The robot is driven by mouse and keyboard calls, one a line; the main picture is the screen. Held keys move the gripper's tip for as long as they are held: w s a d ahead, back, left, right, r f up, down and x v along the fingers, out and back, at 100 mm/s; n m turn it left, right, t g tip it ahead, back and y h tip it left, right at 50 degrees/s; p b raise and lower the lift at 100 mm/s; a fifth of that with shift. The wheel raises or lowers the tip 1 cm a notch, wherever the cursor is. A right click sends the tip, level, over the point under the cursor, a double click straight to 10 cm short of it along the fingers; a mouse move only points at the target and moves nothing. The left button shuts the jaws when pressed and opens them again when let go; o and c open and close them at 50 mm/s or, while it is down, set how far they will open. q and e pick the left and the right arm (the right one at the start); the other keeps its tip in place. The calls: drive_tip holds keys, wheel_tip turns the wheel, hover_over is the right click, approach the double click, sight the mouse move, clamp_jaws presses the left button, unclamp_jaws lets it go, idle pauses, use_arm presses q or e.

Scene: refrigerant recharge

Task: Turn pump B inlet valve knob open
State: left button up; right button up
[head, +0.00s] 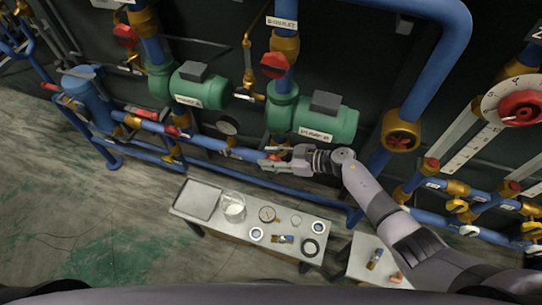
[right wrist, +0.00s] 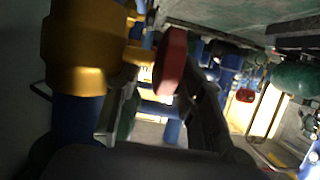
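Pump B (head: 330,120) is the green pump right of centre in the head view. A red valve knob (right wrist: 171,62) on a yellow valve body (right wrist: 82,45) fills the upper middle of the right wrist view. In the head view, that valve lies on the blue pipe below pump B, mostly hidden by my gripper. My right gripper (head: 272,162) reaches in from the right. Its fingers (right wrist: 163,100) stand apart on either side of the knob, with a gap visible at the left finger. I cannot tell whether the right finger touches it. My left gripper is not in view.
Pump A (head: 200,88) and a gauge (head: 228,126) are to the left. The B outlet knob (head: 274,65) is above. A bench (head: 240,235) with a tray (head: 198,200), a jar (head: 233,206) and small parts stands below. Blue pipes run close to my right arm. Floor is free at left.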

drive_tip(key=shift+d, duration=0.15)
drive_tip(key=v, duration=1.1)
drive_tip(key=shift+s+d+r, duration=0.2)
drive_tip(key=shift+d+r, duration=0.05)
